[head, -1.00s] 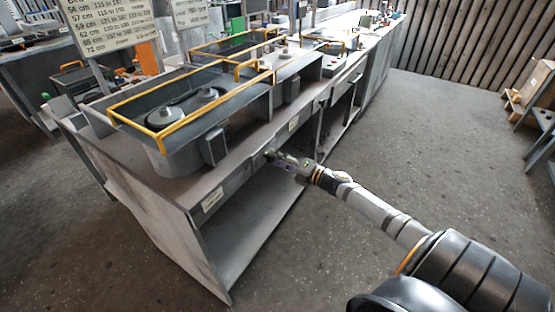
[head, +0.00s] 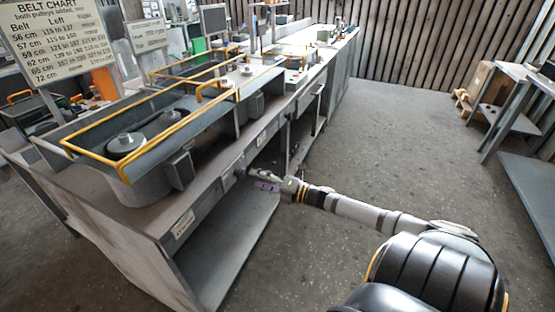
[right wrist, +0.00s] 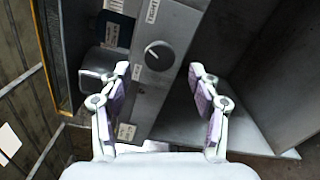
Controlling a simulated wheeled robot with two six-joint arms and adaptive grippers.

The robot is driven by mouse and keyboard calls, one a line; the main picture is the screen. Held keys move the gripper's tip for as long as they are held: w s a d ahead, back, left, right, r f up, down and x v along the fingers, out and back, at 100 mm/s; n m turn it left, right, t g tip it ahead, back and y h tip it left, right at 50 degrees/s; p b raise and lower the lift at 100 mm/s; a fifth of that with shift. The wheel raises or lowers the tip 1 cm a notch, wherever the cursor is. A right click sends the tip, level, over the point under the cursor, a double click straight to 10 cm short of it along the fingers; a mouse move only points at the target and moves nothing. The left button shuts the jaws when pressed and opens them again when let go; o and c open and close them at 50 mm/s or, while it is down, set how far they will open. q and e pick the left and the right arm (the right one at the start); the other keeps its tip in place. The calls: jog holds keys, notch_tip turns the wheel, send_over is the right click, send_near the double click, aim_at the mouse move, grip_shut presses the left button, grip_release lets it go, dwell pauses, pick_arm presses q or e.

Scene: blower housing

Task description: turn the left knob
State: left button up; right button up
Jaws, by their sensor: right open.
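A round grey knob (right wrist: 159,55) with a pale pointer mark sits on the bench's front rail (right wrist: 145,100) in the right wrist view. My right gripper (right wrist: 160,75) is open. Its two purple-padded fingers stand apart on either side of the knob in that view, and I see no contact. In the head view my right gripper (head: 262,181) is at the bench front, below the yellow-railed housings; the knob is too small there to make out clearly. I cannot tell from labels whether this is the left knob. My left gripper is out of view.
The bench has a white label (head: 185,223) near its corner and an open lower shelf (head: 225,255). A housing with pulleys and a yellow rail (head: 95,155) stands on top. A belt chart (head: 60,35) stands behind. Floor (head: 400,130) right of the bench is clear.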

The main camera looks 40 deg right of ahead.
jog(key=v, duration=0.7)
jog(key=shift+s, duration=0.3)
jog(key=shift+d, duration=0.2)
jog(key=s+d+f+m+h+p, duration=0.35)
jog(key=d+f+m+h, duration=0.2)
jog(key=d, duration=0.45)
jog(key=s+d+f+m+g+h+p, duration=0.1)
jog(key=s+d+f+m+g+h, duration=0.1)
jog(key=s+d+f+m, duration=0.3)
jog(key=s+d+f+m+g+h, duration=0.15)
jog(key=s+f, duration=0.25)
jog(key=f, duration=0.4)
jog(key=s+a+f+m+g+h+p, duration=0.15)
jog(key=s+a+f+m+g, duration=0.35)
jog(key=s+f, duration=0.5)
jog(key=s+a+f+m+g+y+p, duration=0.1)
jog(key=s+a+f+m+g, duration=0.1)
jog(key=a, duration=0.6)
jog(key=s+a+f+m+g+p, duration=0.1)
jog(key=s+a+f+m+g, duration=0.1)
jog(key=s+a+f, duration=0.5)
jog(key=s+a+f+m+g+y+p, duration=0.1)
jog(key=s+a+f+m+g, duration=0.2)
jog(key=a, duration=0.8)
notch_tip(320, 180, down, 4)
jog(key=shift+s+a+r+m+y, duration=0.2)
jog(key=shift+s+m+y, duration=0.15)
jog(key=shift+s+m, duration=0.65)
